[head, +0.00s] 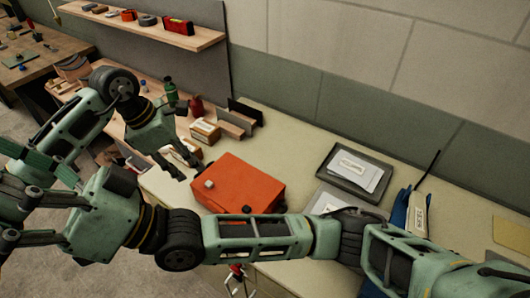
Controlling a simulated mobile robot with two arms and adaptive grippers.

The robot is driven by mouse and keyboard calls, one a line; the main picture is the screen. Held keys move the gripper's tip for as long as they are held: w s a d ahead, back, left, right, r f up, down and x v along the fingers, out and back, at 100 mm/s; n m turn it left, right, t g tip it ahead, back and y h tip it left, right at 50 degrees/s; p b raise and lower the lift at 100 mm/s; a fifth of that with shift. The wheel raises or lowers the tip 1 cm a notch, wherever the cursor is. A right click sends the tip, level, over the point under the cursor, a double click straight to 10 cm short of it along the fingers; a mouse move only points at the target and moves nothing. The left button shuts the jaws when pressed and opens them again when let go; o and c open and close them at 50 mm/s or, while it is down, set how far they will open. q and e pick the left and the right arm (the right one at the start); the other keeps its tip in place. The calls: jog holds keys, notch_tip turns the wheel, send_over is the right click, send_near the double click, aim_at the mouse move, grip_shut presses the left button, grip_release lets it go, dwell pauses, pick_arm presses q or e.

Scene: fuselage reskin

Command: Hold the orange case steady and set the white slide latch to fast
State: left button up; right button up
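The orange case (243,182) lies flat on the pale worktop. A small white block (209,183), which looks like the slide latch, sits near its left end; its setting is too small to read. My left gripper (186,167) points down just beyond the case's left corner. Its dark fingers look apart, with nothing visible between them; I cannot tell whether they touch the case. My other arm crosses in front of the case and hides part of its near side.
Behind the case stand a cardboard box (205,131), a red bottle (196,106) and upright panels (236,122). To the right are a dark tray (375,188) and blue gloves (399,211).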

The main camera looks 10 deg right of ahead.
jog(key=s+a+r+n+g, duration=0.1)
jog(key=s+r+n+g, duration=0.3)
jog(key=r+n+g, duration=0.2)
jog(key=w+d+r+t+h, duration=0.15)
jog(key=w+t, duration=0.25)
jog(key=w, duration=0.5)
jog(key=w+d+r+t+h, duration=0.1)
jog(key=w+d+r+t, duration=0.25)
jog(key=w, duration=0.45)
jog(key=w+d+r+t+h, duration=0.2)
jog(key=w+t, duration=0.3)
jog(key=w, duration=0.4)
jog(key=w+d+r+m+t+h, duration=0.35)
jog(key=w+d+t+h, duration=0.25)
jog(key=w+d, duration=0.55)
jog(key=w+d+r+m+t+h, duration=0.2)
jog(key=w+d+m+t+h, duration=0.4)
jog(key=w+d, duration=0.5)
jog(key=n+g+h, duration=0.2)
jog(key=g+h, duration=0.6)
jog(key=g, duration=1.6)
send_near(260, 180)
jog(key=shift+w+a+f+m, duration=0.2)
jog(key=shift+a+f+m, duration=0.05)
jog(key=shift+f, duration=0.45)
jog(key=shift+g, duration=0.25)
jog(key=x, duration=0.5)
jog(key=shift+s+f, duration=0.1)
jog(key=shift+f, duration=0.25)
jog(key=shift+x, duration=0.85)
